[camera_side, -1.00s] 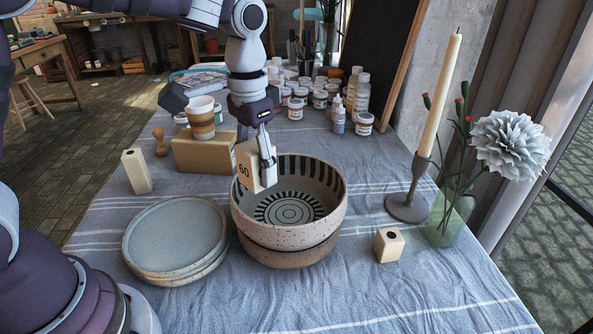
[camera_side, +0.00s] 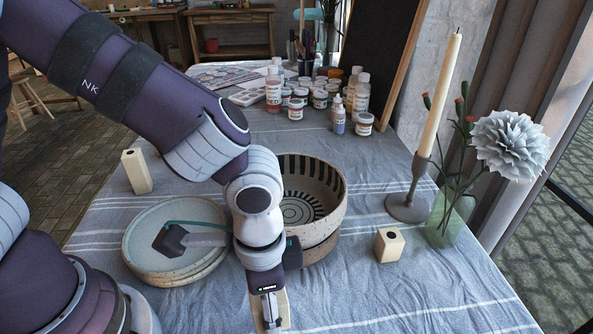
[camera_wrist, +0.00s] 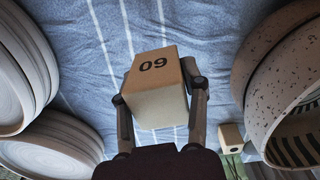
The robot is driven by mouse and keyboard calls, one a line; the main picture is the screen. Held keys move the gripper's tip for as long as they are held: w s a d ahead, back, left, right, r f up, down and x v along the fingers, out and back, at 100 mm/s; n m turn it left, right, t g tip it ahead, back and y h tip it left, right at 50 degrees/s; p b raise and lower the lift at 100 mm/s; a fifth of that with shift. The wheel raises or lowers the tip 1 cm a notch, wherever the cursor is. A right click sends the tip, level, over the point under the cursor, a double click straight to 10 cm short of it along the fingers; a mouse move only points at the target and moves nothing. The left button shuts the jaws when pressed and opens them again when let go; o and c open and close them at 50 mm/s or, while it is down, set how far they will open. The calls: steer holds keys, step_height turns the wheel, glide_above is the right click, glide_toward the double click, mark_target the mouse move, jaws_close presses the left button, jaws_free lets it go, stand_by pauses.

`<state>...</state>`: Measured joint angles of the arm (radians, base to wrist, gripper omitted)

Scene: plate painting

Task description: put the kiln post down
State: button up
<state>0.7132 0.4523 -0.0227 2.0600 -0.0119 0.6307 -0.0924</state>
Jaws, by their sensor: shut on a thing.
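The kiln post, a pale block marked 60, is held in my gripper (camera_side: 270,312) at the front of the table, in front of the bowls. In the side view the post (camera_side: 283,307) shows only in part behind the fingers. In the wrist view the post (camera_wrist: 157,105) sits between my two fingers, its number upside down, with blue cloth beyond it. My gripper (camera_wrist: 158,92) is shut on it. I cannot tell whether its lower end touches the cloth.
Stacked speckled bowls (camera_side: 327,215) stand behind my gripper, and stacked plates (camera_side: 150,262) lie to its left. Another post (camera_side: 137,172) stands far left; a shorter one (camera_side: 389,245) is right. A candle holder (camera_side: 408,207) and glass vase (camera_side: 449,222) stand further right. Front-right cloth is clear.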

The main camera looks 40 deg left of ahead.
step_height(320, 180, down, 6)
steer(key=shift+r, duration=0.15)
steer(key=o, duration=1.2)
steer(key=shift+f, duration=0.2)
steer(key=r, duration=1.1)
steer(key=shift+w+a, duration=0.1)
steer(key=shift+a, duration=0.3)
steer(key=a+r+n+t, duration=0.1)
steer(key=a+r, duration=0.1)
steer(key=w+a+r+n+t, duration=0.1)
steer(key=a+r, duration=0.1)
steer(key=a, duration=0.1)
steer(key=a+r+n, duration=0.1)
steer(key=a+r, duration=0.1)
steer(key=a, duration=0.1)
steer(key=shift+w+a+r+n+t+h, duration=0.2)
steer(key=shift+r+n+t+h, duration=0.05)
steer(key=shift+n+t+h, duration=0.15)
steer(key=shift+o, duration=0.2)
steer(key=s+a+r+n+t, duration=0.2)
steer(key=a+n, duration=0.1)
steer(key=a, duration=0.3)
steer(key=shift+s+r+t+y, duration=0.15)
steer(key=shift+r+t+y, duration=0.15)
steer(key=shift+r+y, duration=0.1)
steer(key=shift+o, duration=0.4)
steer(key=shift+s+a, duration=0.15)
steer(key=shift+a, duration=0.05)
